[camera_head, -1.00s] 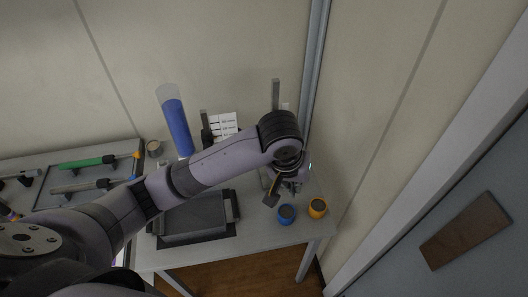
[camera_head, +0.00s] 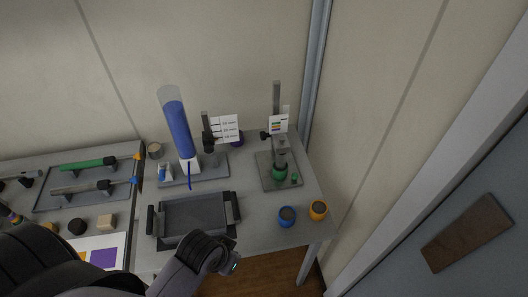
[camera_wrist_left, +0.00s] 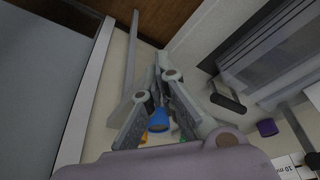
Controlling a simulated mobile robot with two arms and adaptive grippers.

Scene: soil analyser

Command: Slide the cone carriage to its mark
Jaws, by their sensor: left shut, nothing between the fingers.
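A stand at the right of the table has a tall grey post (camera_head: 276,97) and a square base plate (camera_head: 265,178). A grey part with a black knob (camera_head: 265,135), apparently the cone carriage (camera_head: 281,146), sits on it above a green cup (camera_head: 279,174). The cone tip and exact mark are too small to tell. A card with coloured bars (camera_head: 278,123) is beside the post. My left arm's end is at the table's front edge, well away from this stand; its fingers are hidden in the head view. In the wrist view my left gripper (camera_wrist_left: 161,65) is shut and empty.
A blue cup (camera_head: 286,216) and an orange cup (camera_head: 318,210) stand at the front right. A second stand (camera_head: 209,143) with a millimetre card (camera_head: 225,129) and a blue-filled cylinder (camera_head: 177,120) are behind the dark tray (camera_head: 192,217). Tools lie at left.

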